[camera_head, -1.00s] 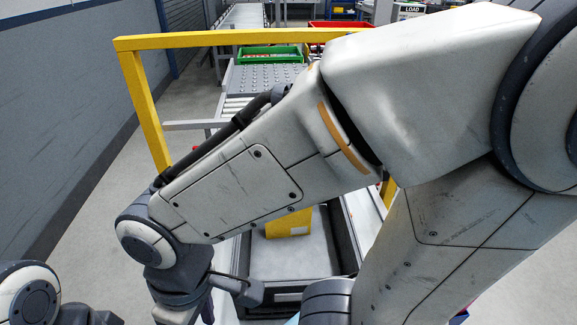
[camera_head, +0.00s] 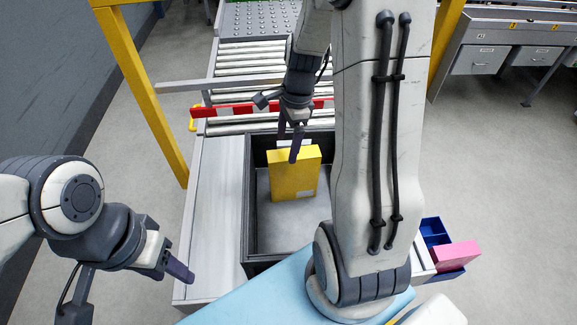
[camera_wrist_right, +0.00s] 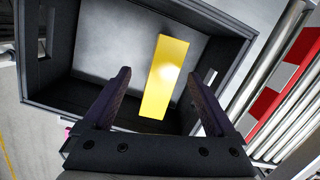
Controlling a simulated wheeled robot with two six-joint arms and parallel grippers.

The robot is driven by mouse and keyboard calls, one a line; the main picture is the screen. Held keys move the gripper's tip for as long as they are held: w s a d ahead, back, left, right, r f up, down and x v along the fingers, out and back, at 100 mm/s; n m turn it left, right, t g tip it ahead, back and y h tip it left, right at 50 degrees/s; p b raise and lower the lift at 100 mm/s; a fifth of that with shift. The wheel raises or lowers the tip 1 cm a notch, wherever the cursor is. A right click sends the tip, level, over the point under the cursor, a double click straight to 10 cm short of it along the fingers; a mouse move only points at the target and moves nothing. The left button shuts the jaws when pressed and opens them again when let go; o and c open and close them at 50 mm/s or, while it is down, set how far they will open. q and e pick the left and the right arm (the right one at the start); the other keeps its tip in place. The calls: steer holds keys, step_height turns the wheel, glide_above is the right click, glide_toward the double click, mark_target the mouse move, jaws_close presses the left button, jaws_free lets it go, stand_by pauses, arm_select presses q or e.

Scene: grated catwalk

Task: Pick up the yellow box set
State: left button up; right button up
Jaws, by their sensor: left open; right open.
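The yellow box set (camera_head: 294,176) stands upright in a dark grey crate (camera_head: 247,215), near its far wall. A pale label shows low on its front. In the right wrist view, the top of the yellow box set (camera_wrist_right: 165,75) lies ahead of and between the two fingers. My right gripper (camera_head: 290,146) is open and empty over the far side of the crate, at the box's top edge; contact cannot be told. It also shows in the right wrist view (camera_wrist_right: 160,100). My left gripper (camera_head: 135,285) is open and empty at the lower left, away from the crate.
A roller conveyor (camera_head: 250,65) with a red-and-white bar (camera_head: 225,109) lies beyond the crate. Yellow rail posts (camera_head: 145,100) stand at left and right. A blue bin (camera_head: 433,232) with a pink box (camera_head: 456,255) sits right. A light blue surface (camera_head: 265,295) is in front.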

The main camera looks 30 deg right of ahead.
mark_target(292, 166)
steer(key=d+m, duration=0.1)
steer(key=d+f+m, duration=0.1)
steer(key=shift+d+f, duration=0.1)
steer(key=shift+d, duration=0.3)
steer(key=f, duration=0.3)
steer(key=shift+w+a+f, duration=0.1)
steer(key=shift+a+f, duration=0.15)
steer(key=shift+f, duration=0.1)
steer(key=shift+w+a+f, duration=0.1)
steer(key=shift+a+f, duration=0.05)
steer(key=shift+f, duration=1.4)
steer(key=shift+a+f, duration=0.15)
steer(key=shift+f, duration=1.35)
jaws_close()
